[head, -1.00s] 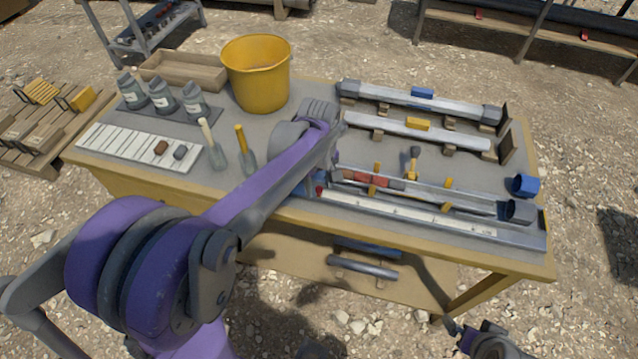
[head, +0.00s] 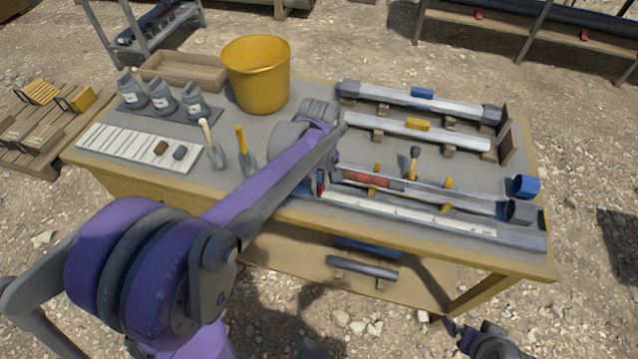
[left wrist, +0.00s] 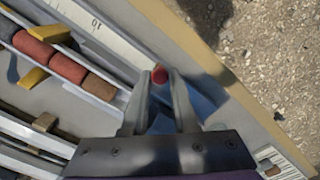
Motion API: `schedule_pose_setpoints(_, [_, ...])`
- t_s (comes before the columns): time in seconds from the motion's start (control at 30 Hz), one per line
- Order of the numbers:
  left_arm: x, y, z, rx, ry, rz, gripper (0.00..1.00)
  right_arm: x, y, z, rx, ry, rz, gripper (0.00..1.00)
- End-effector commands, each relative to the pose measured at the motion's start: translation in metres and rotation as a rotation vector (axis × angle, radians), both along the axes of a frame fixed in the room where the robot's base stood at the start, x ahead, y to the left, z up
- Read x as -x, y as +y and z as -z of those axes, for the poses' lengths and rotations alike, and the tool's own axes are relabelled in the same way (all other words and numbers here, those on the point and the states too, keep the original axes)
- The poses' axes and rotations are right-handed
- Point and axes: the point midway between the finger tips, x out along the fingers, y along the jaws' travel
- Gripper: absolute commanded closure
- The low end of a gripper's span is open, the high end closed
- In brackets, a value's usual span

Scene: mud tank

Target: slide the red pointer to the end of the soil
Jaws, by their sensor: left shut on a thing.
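The red pointer (left wrist: 159,74) shows as a small red tip between the two fingertips of my left gripper (left wrist: 160,80) in the left wrist view. The gripper is shut on it; a blue piece (left wrist: 204,92) lies just behind the fingers. In the head view, my left gripper (head: 322,184) is at the left end of the white scale (head: 410,213), and the fingers hide most of the pointer. The soil, red and brown segments (left wrist: 66,68), lies in a trough alongside the scale; it also shows in the head view (head: 366,180). My right gripper (head: 487,342) is partly cut off at the bottom.
Yellow brackets (head: 447,184) stand along the trough. Two more tubes with blue and yellow blocks lie behind it. A yellow bucket (head: 257,75), bottles and trowels are at the left. A blue cup (head: 525,186) stands at the right end.

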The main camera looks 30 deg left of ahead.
Motion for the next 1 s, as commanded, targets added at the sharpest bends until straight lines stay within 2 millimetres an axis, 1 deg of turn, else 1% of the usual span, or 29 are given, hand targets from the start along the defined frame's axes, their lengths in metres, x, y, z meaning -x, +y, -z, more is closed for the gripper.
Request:
schedule_pose_setpoints(0.83, [0.0, 0.0, 0.0, -0.001, -0.001, 0.0, 1.0, 0.0, 0.0, 0.0, 0.0, 0.0, 0.0, 0.0])
schedule_pose_setpoints(0.93, [-0.002, -0.005, 0.0, 0.001, -0.001, 0.002, 1.0, 0.0, 0.0, 0.0, 0.0, 0.0, 0.0, 0.0])
schedule_pose_setpoints(1.0, [-0.003, -0.013, 0.0, 0.001, -0.001, 0.002, 1.0, 0.0, 0.0, 0.0, 0.0, 0.0, 0.0, 0.0])
